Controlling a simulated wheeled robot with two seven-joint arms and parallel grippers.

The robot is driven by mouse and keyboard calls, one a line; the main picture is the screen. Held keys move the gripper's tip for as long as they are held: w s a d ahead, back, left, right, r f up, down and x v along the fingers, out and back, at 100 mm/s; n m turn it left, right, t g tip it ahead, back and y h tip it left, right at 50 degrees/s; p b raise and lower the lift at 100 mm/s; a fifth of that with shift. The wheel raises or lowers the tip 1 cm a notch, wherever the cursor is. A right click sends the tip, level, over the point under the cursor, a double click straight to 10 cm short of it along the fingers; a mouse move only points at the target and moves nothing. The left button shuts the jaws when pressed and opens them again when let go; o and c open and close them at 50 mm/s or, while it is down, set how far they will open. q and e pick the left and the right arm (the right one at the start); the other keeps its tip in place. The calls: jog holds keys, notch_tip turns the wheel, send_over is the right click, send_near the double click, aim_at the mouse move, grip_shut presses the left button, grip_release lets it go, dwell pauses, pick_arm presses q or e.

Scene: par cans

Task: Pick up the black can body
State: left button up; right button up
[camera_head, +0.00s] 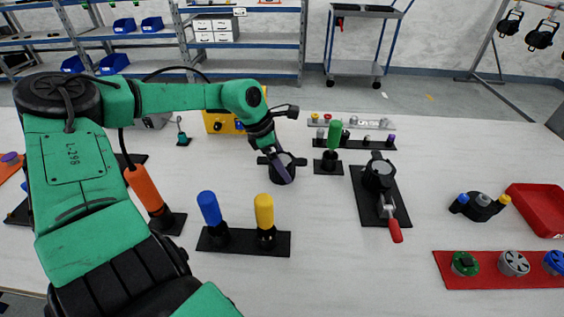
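The black can body (289,176) stands upright on the white table near the middle, with small lugs at its sides. My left gripper (284,176) comes down over it from the upper left. A long grey finger lies across the can's opening and front wall in the picture. The fingers overlap in this view, so I cannot tell how far apart they are or whether they touch the can. My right gripper is not in view.
A similar black can (377,178) sits on a black plate with a red-handled clamp (395,232) to the right. A green-handled post (334,135) stands close behind right. Blue (209,208) and yellow (264,210) posts stand in front. A red tray (540,208) is far right.

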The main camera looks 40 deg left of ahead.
pick_arm(q)
grip_shut()
jog(key=shift+r, duration=0.1)
